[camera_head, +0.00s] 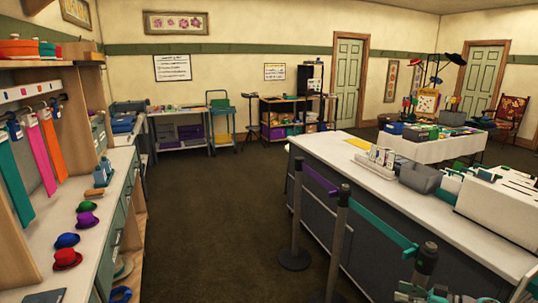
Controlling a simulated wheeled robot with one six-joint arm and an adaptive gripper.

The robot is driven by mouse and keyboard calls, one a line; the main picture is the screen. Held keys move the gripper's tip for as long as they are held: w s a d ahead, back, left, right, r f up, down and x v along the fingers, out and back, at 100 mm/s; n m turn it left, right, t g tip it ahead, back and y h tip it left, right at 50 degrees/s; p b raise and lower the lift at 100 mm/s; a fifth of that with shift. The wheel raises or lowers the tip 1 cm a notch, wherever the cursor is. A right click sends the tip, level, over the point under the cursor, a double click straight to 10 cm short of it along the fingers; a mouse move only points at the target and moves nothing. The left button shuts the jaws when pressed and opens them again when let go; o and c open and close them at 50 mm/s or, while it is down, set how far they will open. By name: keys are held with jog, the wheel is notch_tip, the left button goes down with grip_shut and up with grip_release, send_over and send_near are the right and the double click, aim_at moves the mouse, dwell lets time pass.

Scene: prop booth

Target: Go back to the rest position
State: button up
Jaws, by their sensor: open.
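Grey and teal jointed parts at the bottom edge, right of centre, look like my gripper (425,294). It is open, and I see nothing held in it. The frame's lower edge cuts it off, so only its top shows. It appears close by a dark barrier post (426,258); I cannot tell if they touch.
A white-topped counter (350,172) with boxes and a grey bin (420,177) fills the right. Barrier posts (296,215) with purple and teal belts stand before it. A left counter (117,185) holds small coloured hats (67,258). Dark carpet (215,220) between is clear.

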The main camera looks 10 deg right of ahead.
jog(key=s+a+f+m+g+h, duration=0.1)
jog(key=s+a+f+m+h, duration=0.15)
jog(key=a+f, duration=0.7)
jog(key=s+a+f+m+h, duration=0.2)
jog(key=s+a+f+m, duration=0.1)
jog(key=a+f, duration=0.65)
jog(key=s+a+f+m+g+h, duration=0.1)
jog(key=s+a+f+h, duration=0.1)
jog(key=s+a+f, duration=0.4)
jog(key=s+a+f+m+h, duration=0.15)
jog(key=s+a, duration=0.25)
jog(key=s, duration=0.5)
jog(key=s+a+r+t+h, duration=0.15)
jog(key=s+r, duration=0.25)
jog(key=s, duration=0.4)
jog(key=s+a+r+g+h, duration=0.1)
jog(key=s+a+r+h, duration=0.2)
jog(key=s, duration=0.5)
jog(key=s+a+r+n+t+y, duration=0.1)
jog(key=s+r, duration=0.4)
jog(key=r, duration=0.6)
jog(key=s+a+r+n+t+y, duration=0.1)
jog(key=s+r, duration=0.5)
jog(key=r, duration=0.6)
jog(key=shift+a+r+n+t, duration=0.3)
jog(key=shift+a+n+t, duration=0.15)
jog(key=shift+t, duration=0.7)
